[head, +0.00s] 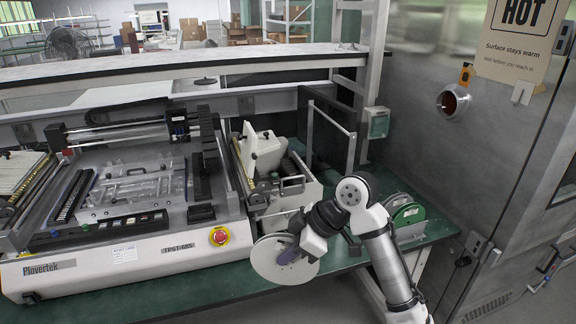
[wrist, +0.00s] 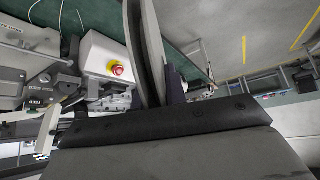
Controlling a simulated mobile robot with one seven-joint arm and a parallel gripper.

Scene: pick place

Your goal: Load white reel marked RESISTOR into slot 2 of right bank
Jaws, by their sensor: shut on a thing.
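A pale whitish reel (head: 267,263) hangs upright in front of the machine's right end, over the table's front edge. My gripper (head: 289,256) is shut on it near its middle. In the wrist view the reel (wrist: 146,50) shows nearly edge-on, rising from between the fingers. I cannot read any marking on the reel. The right bank (head: 292,192) is at the machine's right side, behind and above the reel. It holds a white feeder-like part (head: 262,150) at its back. Its slot numbers are too small to read.
The machine (head: 130,200) with a red stop button (head: 219,237) fills the left. A metal cabinet (head: 490,130) with a HOT sign (head: 520,38) stands on the right.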

